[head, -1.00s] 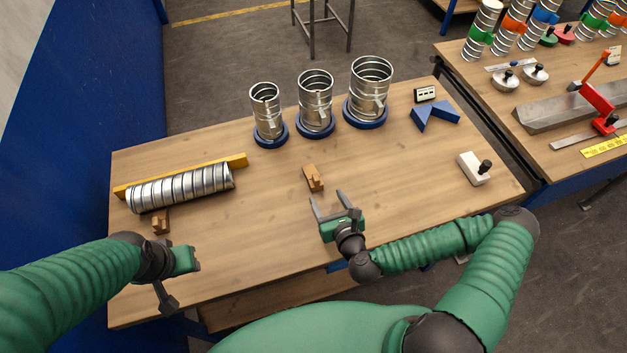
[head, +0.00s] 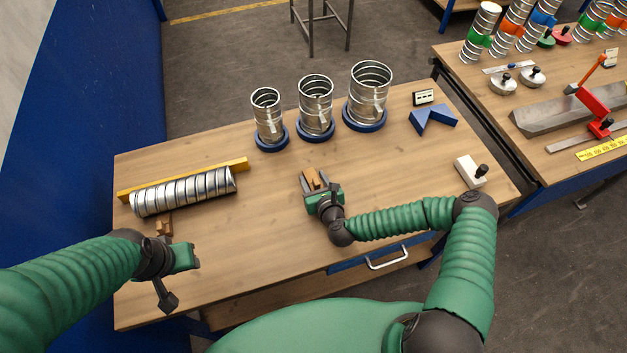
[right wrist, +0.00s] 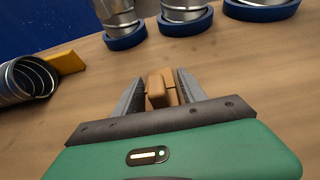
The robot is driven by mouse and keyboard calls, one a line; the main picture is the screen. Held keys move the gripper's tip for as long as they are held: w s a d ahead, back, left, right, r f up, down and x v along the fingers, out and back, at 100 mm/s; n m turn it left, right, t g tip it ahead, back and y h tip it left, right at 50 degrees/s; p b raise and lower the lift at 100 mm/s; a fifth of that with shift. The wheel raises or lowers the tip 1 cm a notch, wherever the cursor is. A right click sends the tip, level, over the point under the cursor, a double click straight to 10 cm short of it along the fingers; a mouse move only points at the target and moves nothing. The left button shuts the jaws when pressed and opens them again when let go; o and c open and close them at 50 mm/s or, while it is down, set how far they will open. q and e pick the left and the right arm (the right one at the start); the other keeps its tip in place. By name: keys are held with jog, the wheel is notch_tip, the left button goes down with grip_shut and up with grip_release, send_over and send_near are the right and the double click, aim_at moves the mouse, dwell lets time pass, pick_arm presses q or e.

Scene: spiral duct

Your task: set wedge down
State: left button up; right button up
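A brown wooden wedge (head: 313,177) lies on the workbench, in front of the upright ducts. My right gripper (head: 321,187) is open around it, one finger on each side. In the right wrist view the wedge (right wrist: 157,92) shows between the two fingers (right wrist: 157,95); whether they touch it is hard to tell. A second wooden wedge (head: 164,226) lies by the near side of the spiral duct (head: 185,191). My left gripper (head: 186,260) is above the left front of the bench, apart from that wedge; its fingers do not show clearly.
The spiral duct lies along a yellow bar (head: 235,166) on the bench (head: 255,225). Three upright ducts on blue bases (head: 316,130) stand behind the right gripper.

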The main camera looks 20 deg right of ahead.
grip_shut()
jog(key=shift+r, duration=0.1)
